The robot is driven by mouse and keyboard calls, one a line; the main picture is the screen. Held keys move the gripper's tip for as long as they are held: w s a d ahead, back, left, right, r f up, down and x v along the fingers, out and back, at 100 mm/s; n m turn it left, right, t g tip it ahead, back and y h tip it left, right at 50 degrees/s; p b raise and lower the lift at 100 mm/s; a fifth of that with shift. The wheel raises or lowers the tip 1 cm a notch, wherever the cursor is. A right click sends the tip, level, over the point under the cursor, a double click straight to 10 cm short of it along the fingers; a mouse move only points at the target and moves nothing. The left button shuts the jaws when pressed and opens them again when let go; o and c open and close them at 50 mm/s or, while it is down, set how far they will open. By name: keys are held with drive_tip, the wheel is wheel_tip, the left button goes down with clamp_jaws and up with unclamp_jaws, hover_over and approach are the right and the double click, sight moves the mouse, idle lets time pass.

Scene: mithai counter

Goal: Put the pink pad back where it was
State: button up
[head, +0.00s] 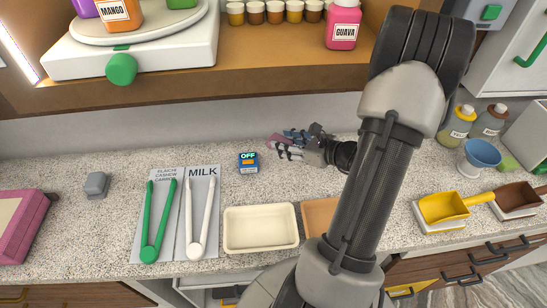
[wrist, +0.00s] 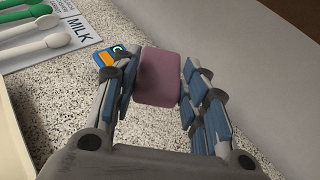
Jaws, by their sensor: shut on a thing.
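The pink pad (wrist: 158,76) is a mauve-pink block with rounded edges, held between the two fingers of my gripper (wrist: 157,92) in the wrist view. In the head view my gripper (head: 290,146) is low over the speckled counter near the back wall, just right of the small blue OFF device (head: 248,161). The pad is small and mostly hidden by the fingers there. I cannot tell whether it touches the counter. The OFF device also shows in the wrist view (wrist: 112,55), beyond the left finger.
Green tongs (head: 158,225) and white tongs (head: 200,220) lie on labelled mats, left of a cream tray (head: 261,228). A grey block (head: 96,185) and a pink box (head: 20,225) stand farther left. A wooden shelf (head: 270,85) overhangs the back. Yellow scoop (head: 445,207) at right.

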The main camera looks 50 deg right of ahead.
sight(286, 168)
wheel_tip(286, 168, down, 4)
drive_tip(key=shift+s+d+r+b, duration=0.1)
drive_tip(key=shift+s+r+b, duration=0.1)
drive_tip(key=shift+b, duration=0.25)
drive_tip(key=shift+w+f+b, duration=0.1)
drive_tip(key=shift+f+b, duration=0.65)
drive_tip(key=shift+f, duration=1.35)
drive_tip(key=shift+f, duration=0.15)
drive_tip(key=o, duration=1)
drive_tip(key=shift+c, duration=0.2)
drive_tip(key=shift+s+r, duration=0.25)
drive_tip(key=shift+r, duration=0.05)
drive_tip(key=p+v, duration=0.3)
drive_tip(key=v, duration=0.8)
drive_tip(key=shift+s+r, duration=0.1)
drive_tip(key=shift+s, duration=0.1)
